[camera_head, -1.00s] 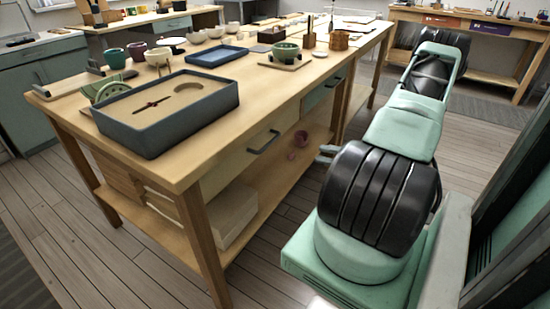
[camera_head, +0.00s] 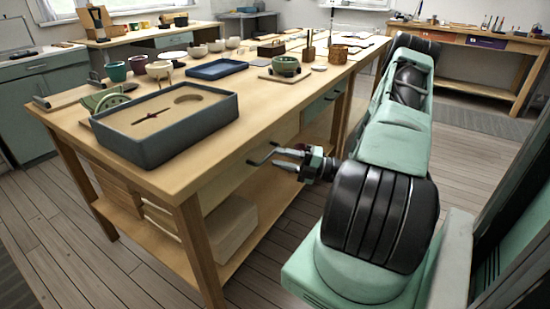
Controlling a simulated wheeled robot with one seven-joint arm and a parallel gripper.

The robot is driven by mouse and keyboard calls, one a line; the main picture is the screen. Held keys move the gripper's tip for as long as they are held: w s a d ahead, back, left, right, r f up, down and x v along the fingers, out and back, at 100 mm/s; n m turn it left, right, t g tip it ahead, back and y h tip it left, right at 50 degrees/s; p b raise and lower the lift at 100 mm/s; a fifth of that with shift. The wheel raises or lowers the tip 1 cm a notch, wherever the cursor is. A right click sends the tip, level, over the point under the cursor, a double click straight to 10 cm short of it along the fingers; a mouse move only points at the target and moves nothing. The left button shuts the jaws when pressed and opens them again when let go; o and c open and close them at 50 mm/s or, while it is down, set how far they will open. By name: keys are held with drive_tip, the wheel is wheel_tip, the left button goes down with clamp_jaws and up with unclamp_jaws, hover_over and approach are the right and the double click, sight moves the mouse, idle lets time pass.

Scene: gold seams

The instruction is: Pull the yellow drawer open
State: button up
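The pale yellow drawer (camera_head: 228,176) is set under the near end of the wooden workbench, and its front looks flush with the bench. Its dark bar handle (camera_head: 260,155) is partly overlapped by my gripper. My gripper (camera_head: 277,156) reaches in from the right, with its thin dark fingers at the handle. The fingers are too small here to tell whether they touch it or are closed around it.
On the workbench (camera_head: 150,180) stand a dark tray (camera_head: 165,140), a blue tray (camera_head: 217,69) and several bowls. A green drawer (camera_head: 322,103) is farther along the bench. The lower shelf (camera_head: 262,200) holds pale slabs. Wooden floor is open in front.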

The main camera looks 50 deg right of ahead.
drive_tip(key=shift+x, duration=1.25)
clamp_jaws()
